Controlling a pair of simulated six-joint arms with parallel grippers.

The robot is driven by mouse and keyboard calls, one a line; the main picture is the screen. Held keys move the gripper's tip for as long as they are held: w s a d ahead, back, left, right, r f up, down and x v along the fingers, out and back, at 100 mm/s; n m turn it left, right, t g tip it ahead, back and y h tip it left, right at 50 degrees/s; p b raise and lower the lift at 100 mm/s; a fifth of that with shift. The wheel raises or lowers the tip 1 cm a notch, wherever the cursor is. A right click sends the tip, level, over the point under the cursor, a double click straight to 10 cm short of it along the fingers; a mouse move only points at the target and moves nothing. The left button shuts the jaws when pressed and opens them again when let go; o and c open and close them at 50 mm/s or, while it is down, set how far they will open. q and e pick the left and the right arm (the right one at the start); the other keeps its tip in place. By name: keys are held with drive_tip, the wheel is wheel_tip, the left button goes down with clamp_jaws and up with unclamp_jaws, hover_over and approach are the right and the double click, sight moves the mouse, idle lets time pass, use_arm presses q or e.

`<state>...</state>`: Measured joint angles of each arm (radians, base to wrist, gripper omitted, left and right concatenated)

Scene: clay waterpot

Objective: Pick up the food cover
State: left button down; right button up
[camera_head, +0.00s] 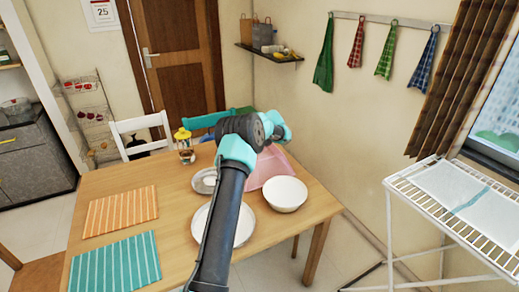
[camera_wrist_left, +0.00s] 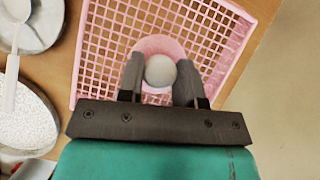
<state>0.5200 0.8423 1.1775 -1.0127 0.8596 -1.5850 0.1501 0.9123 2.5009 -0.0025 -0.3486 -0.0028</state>
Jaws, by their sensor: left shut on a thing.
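The food cover is a pink mesh dome; in the head view its pink side (camera_head: 270,165) shows on the table, partly hidden behind my left arm. In the left wrist view its pink lattice (camera_wrist_left: 100,45) fills the middle, with a pale round knob (camera_wrist_left: 160,71) on a pink disc. My left gripper (camera_wrist_left: 160,78) is over the cover, its two fingers shut on the knob from both sides. In the head view the wrist hides the fingers. I cannot tell whether the cover touches the table. My right gripper is not in view.
A white bowl (camera_head: 285,193) stands beside the cover near the table's right edge. A white plate (camera_head: 240,232) lies partly behind my arm. A yellow-topped jar (camera_head: 184,143) stands at the back. Orange (camera_head: 118,211) and teal (camera_head: 115,262) striped mats lie at the left.

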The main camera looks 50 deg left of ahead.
use_arm(q)
wheel_tip(320, 180, up, 9)
drive_tip(key=shift+f, duration=0.1)
drive_tip(key=shift+d, duration=0.1)
idle(0.6)
